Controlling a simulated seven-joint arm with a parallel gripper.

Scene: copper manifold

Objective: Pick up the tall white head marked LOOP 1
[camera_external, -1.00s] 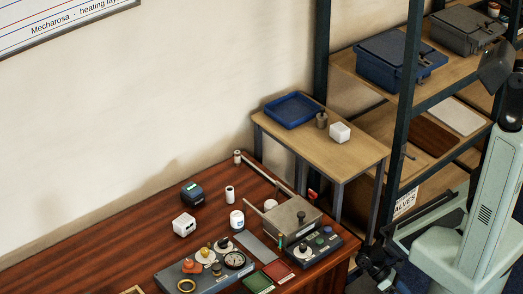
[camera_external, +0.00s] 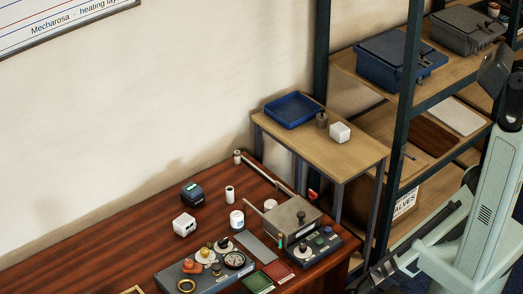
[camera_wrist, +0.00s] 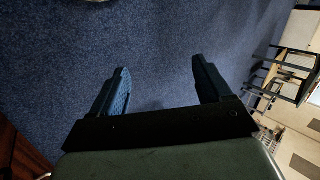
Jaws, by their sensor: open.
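Two upright white cylinders stand on the brown table (camera_external: 90,245) in the external view. One is slim and plain (camera_external: 229,193); the other is wider with a blue mark (camera_external: 237,219). No LOOP 1 lettering is readable, so I cannot tell which is the tall white head. My gripper (camera_wrist: 160,64) is open and empty in the wrist view, over blue carpet. Neither cylinder shows in the wrist view.
A white cube-like item (camera_external: 184,225) and a dark box (camera_external: 192,194) stand left of the cylinders. A grey metal box (camera_external: 292,221) and a panel with fittings (camera_external: 205,272) are nearby. A side table (camera_external: 290,145) and shelving (camera_external: 405,120) stand behind. The table's left part is clear.

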